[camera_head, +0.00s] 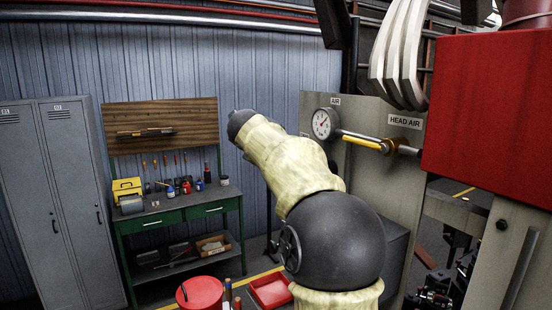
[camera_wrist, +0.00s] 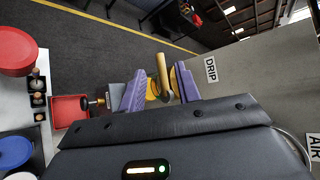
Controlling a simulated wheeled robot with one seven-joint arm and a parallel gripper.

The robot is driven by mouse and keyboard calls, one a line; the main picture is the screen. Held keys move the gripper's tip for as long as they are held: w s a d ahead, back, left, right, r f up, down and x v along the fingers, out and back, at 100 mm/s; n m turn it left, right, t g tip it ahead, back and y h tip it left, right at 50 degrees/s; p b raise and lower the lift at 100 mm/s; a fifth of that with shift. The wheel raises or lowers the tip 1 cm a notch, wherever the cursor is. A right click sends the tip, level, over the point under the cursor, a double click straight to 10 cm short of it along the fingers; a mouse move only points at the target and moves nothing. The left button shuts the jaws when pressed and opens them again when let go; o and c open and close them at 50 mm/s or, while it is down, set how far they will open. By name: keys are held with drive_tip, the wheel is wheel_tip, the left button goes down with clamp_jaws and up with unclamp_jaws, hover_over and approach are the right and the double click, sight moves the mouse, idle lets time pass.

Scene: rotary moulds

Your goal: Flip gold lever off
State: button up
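A gold lever (camera_wrist: 162,70) shows in the wrist view, left of a DRIP label (camera_wrist: 210,69) on a grey panel. My gripper (camera_wrist: 160,84) has its two purple fingers apart, one on each side of the lever. I cannot tell whether either finger touches it. A round brass-coloured part and a grey pivot sit at the lever's lower end, partly hidden by the fingers. In the head view my arm hides my gripper and this lever. Another lever, with a yellow grip (camera_head: 362,140), lies nearly level on a pipe beside the HEAD AIR label (camera_head: 405,122).
A pressure gauge (camera_head: 322,124) is on the grey panel (camera_head: 390,190) under an AIR label. A big red box (camera_head: 492,115) overhangs at right. A red tray (camera_head: 272,289) and red bucket (camera_head: 201,294) stand low down. A green workbench (camera_head: 150,222) is at left.

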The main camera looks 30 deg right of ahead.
drive_tip(key=b+v, duration=0.3)
drive_tip(key=v, duration=0.8)
drive_tip(key=shift+s, duration=0.2)
